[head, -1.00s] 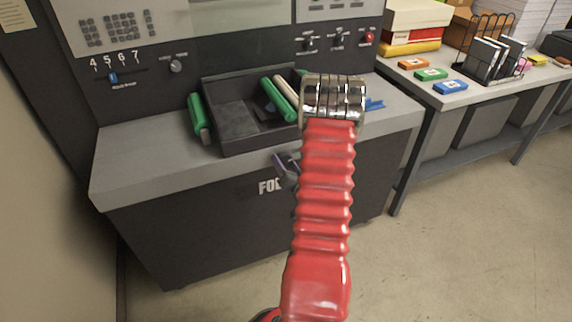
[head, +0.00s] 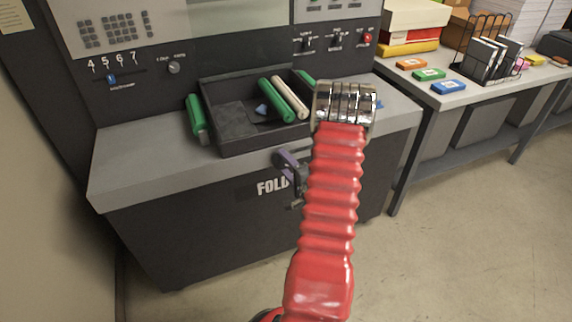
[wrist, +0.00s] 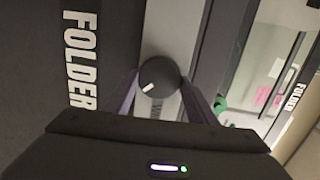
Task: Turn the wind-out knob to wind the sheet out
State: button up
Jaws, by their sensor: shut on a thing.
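The wind-out knob (wrist: 157,72) is a dark round knob with a white pointer mark, on a light grey strip beside the FOLDER lettering in the wrist view. The pointer is tilted in that view. My gripper (wrist: 163,92) has a purple finger on either side of the knob and is shut on it. In the head view my gripper (head: 288,166) is at the front of the folder machine, near the counter's front edge. The knob cannot be made out there. I cannot pick out the sheet for certain in either view.
A dark tray (head: 232,145) with green and cream rollers sits on the grey counter (head: 140,168) above my gripper. A side table (head: 408,80) at the right holds coloured boxes and a black rack. Open floor (head: 460,240) lies at the right.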

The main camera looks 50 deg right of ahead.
jog(key=m, duration=0.4)
jog(key=shift+s+d+f+t, duration=0.15)
jog(key=shift+d+f+t, duration=0.05)
jog(key=shift+f+t, duration=0.1)
jog(key=m, duration=0.4)
jog(key=shift+a+t, duration=0.1)
jog(key=shift+t, duration=0.2)
jog(key=o, duration=1.1)
jog(key=shift+c, duration=0.2)
jog(key=shift+a, duration=0.1)
jog(key=v, duration=1.3)
jog(key=shift+s, duration=0.3)
jog(key=shift+a+f, duration=0.1)
